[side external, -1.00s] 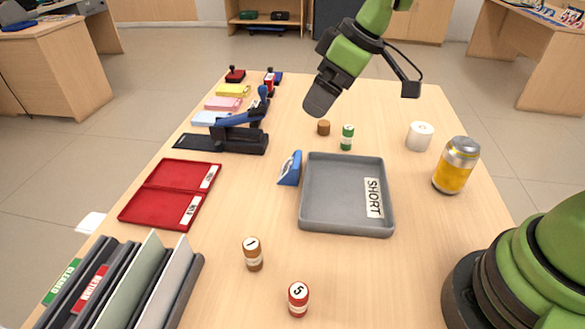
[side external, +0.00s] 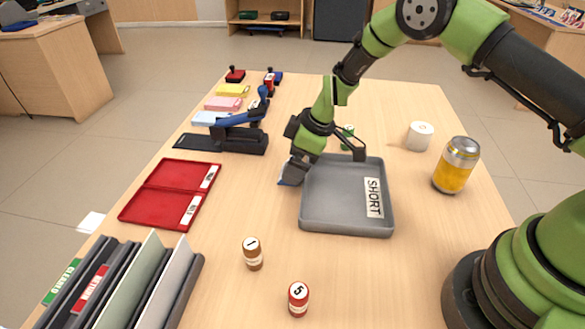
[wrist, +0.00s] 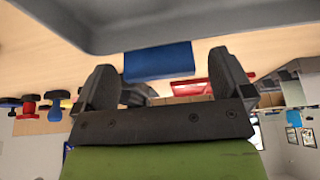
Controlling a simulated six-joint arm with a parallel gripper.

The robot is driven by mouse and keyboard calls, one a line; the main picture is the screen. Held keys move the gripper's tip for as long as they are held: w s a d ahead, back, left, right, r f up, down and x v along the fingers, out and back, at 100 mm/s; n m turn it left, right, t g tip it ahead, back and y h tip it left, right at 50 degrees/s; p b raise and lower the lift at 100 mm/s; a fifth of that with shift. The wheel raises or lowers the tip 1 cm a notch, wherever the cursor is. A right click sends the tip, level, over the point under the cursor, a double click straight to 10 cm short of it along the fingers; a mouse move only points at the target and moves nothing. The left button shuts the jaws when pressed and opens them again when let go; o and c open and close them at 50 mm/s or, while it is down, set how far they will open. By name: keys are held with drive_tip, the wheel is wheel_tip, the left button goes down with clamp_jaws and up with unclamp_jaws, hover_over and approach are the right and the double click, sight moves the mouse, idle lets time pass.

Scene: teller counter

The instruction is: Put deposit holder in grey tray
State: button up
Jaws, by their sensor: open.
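The blue deposit holder (side external: 284,182) stands on the table against or close beside the left wall of the grey tray (side external: 346,229); most of it is hidden behind my gripper in the side view. The tray has a "SHORT" label and looks empty. My gripper (side external: 294,170) is down at the holder. In the wrist view the blue holder (wrist: 158,60) shows between the two spread fingers of my gripper (wrist: 163,72), with the tray wall (wrist: 110,40) just beyond it. The jaws are open; I cannot tell whether either finger touches the holder.
A red two-part tray (side external: 160,190) lies to the left and a stapler (side external: 240,135) behind it. A yellow can (side external: 456,166) and white roll (side external: 420,136) stand right of the grey tray. Brown (side external: 252,254) and red (side external: 298,299) cylinders stand in front.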

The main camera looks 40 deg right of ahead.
drive_tip(key=shift+x, duration=1.25)
drive_tip(key=c, duration=1.1)
wheel_tip(320, 180, up, 9)
drive_tip(key=shift+r, duration=0.1)
drive_tip(key=shift+s+d+r, duration=0.2)
drive_tip(key=shift+r, duration=0.05)
drive_tip(key=s+d+n+g+y, duration=0.1)
drive_tip(key=s+d+n+g, duration=0.3)
drive_tip(key=s+n, duration=0.55)
hover_over(342, 195)
drive_tip(key=d, duration=0.1)
drive_tip(key=shift+m+t, duration=0.25)
drive_tip(key=shift+t, duration=0.15)
wheel_tip(342, 195, down, 4)
drive_tip(key=shift+d+f, duration=0.15)
drive_tip(key=shift+f, duration=2.4)
